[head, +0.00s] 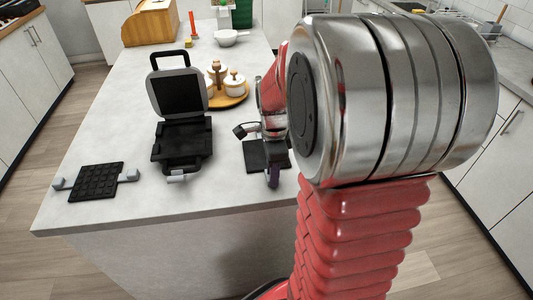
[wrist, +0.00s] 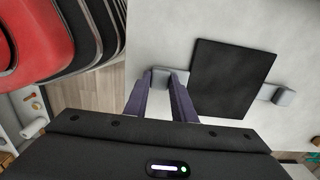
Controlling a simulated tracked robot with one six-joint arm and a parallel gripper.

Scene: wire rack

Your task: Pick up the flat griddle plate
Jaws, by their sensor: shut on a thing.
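The flat griddle plate (head: 258,156) is a smooth black square at the right side of the counter, partly hidden by my arm in the head view. In the wrist view the plate (wrist: 232,76) shows in full, with a grey tab (wrist: 283,96) on its right and another tab (wrist: 160,78) on its left. My gripper (wrist: 165,86) is shut on the left tab, its purple fingers on either side of it. The gripper (head: 272,178) also shows at the plate's front edge in the head view. I cannot tell whether the plate touches the counter.
An open black and silver appliance (head: 182,138) stands left of the plate. A gridded plate (head: 96,181) with grey tabs lies at the counter's left front. White pots (head: 234,82) sit on a round wooden tray (head: 231,98) behind. The counter front between the plates is bare.

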